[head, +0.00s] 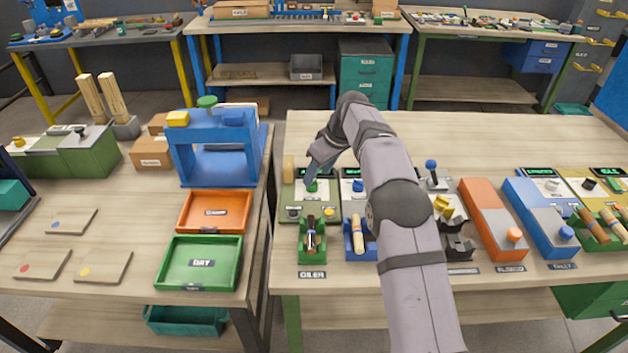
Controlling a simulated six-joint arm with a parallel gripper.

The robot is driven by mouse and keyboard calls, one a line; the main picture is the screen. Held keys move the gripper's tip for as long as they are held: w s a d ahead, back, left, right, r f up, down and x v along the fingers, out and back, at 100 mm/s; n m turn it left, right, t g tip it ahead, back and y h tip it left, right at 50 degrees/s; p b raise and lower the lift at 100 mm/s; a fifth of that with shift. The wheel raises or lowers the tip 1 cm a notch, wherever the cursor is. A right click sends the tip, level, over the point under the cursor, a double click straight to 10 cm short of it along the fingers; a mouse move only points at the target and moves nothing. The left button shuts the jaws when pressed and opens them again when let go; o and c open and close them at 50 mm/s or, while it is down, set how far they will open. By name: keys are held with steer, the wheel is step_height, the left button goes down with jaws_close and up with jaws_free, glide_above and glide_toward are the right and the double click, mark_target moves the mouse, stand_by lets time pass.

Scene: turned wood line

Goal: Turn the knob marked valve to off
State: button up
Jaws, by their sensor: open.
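An olive-green control panel (300,200) stands on the right-hand bench, behind a green cradle (312,256) and a label reading OILER. My gripper (312,175) is open and points down over the panel, close above the green part. I cannot tell whether it touches.
A blue panel (353,187) stands close to the right, partly behind my arm. An orange unit (490,219) and another blue unit (541,220) are farther right. An orange tray (214,228) and a green tray (165,262) lie on the left bench. The bench behind the panels is clear.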

mark_target(314, 185)
steer(key=shift+p+x, duration=0.45)
steer(key=shift+x, duration=1.9)
steer(key=shift+c, duration=0.3)
steer(key=c, duration=1)
